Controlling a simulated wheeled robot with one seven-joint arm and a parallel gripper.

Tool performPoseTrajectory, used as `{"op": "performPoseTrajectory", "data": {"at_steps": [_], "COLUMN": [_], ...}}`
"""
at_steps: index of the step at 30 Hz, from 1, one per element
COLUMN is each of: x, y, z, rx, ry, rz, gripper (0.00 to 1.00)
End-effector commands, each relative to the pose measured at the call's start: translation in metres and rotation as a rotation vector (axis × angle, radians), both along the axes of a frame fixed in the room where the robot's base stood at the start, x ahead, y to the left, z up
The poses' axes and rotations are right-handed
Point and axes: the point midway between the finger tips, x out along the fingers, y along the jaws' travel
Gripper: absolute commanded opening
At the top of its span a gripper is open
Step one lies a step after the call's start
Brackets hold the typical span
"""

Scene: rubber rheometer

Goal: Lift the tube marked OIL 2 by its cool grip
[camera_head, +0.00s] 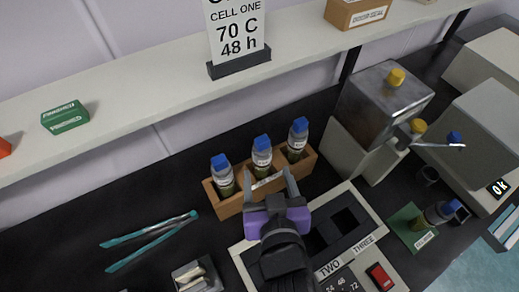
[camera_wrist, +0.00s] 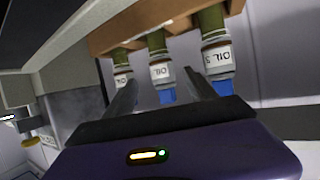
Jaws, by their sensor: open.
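Three dark-filled tubes with blue caps and white labelled collars stand in a brown wooden rack (camera_head: 226,209). They are the left tube (camera_head: 222,175), middle tube (camera_head: 262,157) and right tube (camera_head: 297,139). The wrist view shows them upside down, with the middle tube (camera_wrist: 161,68) between my fingers in the picture and another tube (camera_wrist: 216,56) at right. Its labels begin with OIL, but I cannot surely read which is OIL 2. My gripper (camera_head: 269,176) is open and empty, in front of the rack near the middle tube. It also shows in the wrist view (camera_wrist: 160,78).
A block with wells marked TWO and THREE (camera_head: 331,267) lies right of my gripper. Teal-handled tongs (camera_head: 148,240) lie at left. A metal box (camera_head: 385,105) stands right of the rack. A shelf (camera_head: 140,95) runs behind.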

Motion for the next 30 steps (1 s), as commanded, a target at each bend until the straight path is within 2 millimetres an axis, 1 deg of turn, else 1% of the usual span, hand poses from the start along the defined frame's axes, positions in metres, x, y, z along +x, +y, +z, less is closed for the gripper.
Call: {"op": "performPoseTrajectory", "data": {"at_steps": [2, 11, 18, 21, 24, 30], "x": [0.002, 0.028, 0.057, 0.065, 0.069, 0.069], "y": [0.000, 0.007, 0.015, 0.016, 0.017, 0.017], "z": [-0.001, -0.011, -0.025, -0.030, -0.032, -0.032], "rx": [0.000, 0.000, -0.001, -0.001, 0.001, 0.001], "ry": [0.001, 0.000, 0.000, 0.001, -0.001, 0.000], "rz": [0.000, 0.000, -0.001, -0.001, 0.000, 0.000], "gripper": [0.65, 0.65, 0.65, 0.65, 0.65, 0.65]}}
